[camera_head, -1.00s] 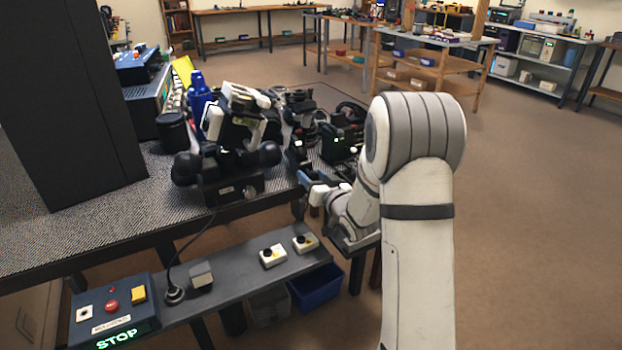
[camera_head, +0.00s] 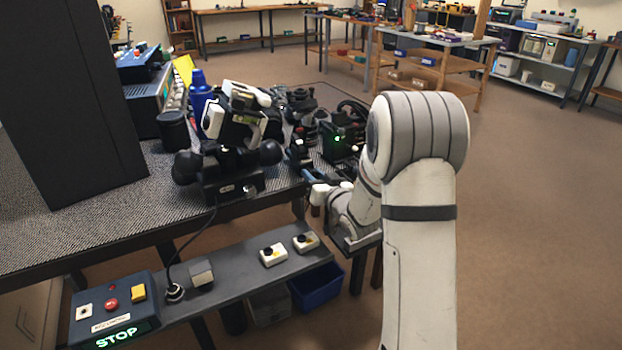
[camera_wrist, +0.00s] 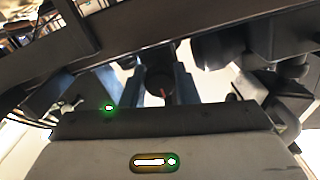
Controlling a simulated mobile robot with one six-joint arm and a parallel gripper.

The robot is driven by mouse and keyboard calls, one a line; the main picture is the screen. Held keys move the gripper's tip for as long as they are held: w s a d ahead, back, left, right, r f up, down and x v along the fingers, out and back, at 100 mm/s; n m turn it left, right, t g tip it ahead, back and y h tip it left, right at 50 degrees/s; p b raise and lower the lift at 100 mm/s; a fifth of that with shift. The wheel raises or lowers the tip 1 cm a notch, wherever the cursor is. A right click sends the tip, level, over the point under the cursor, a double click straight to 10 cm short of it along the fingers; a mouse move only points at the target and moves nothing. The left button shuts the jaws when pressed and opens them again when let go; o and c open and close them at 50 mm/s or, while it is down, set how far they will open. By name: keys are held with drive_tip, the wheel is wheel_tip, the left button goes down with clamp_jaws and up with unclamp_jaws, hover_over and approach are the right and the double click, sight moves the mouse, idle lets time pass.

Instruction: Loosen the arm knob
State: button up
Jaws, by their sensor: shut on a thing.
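In the wrist view a dark round knob (camera_wrist: 159,86) with a red mark on its face sits between the two bluish fingers of my gripper (camera_wrist: 150,88). The fingers stand on either side of it and are shut on it. In the head view my gripper (camera_head: 312,178) is at the bench's front edge, right of the black stand with pale clamp parts (camera_head: 238,128). My own arm partly covers it there, and the knob cannot be made out in that view.
The black stand's base (camera_head: 232,188) is close to the bench edge. Black equipment with a green light (camera_head: 340,140) stands behind my gripper. A lower shelf (camera_head: 235,262) carries small switch boxes and a control box showing STOP (camera_head: 115,308). Floor on the right is clear.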

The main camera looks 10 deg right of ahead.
drive_tip(key=n+b, duration=0.1)
drive_tip(key=b, duration=0.1)
drive_tip(key=n+b, duration=0.4)
drive_tip(key=b, duration=0.1)
drive_tip(key=shift+a+f, duration=0.1)
drive_tip(key=shift+f, duration=0.2)
drive_tip(key=n+b, duration=0.5)
drive_tip(key=shift+r, duration=0.2)
drive_tip(key=o, duration=1)
drive_tip(key=shift+s+r, duration=0.1)
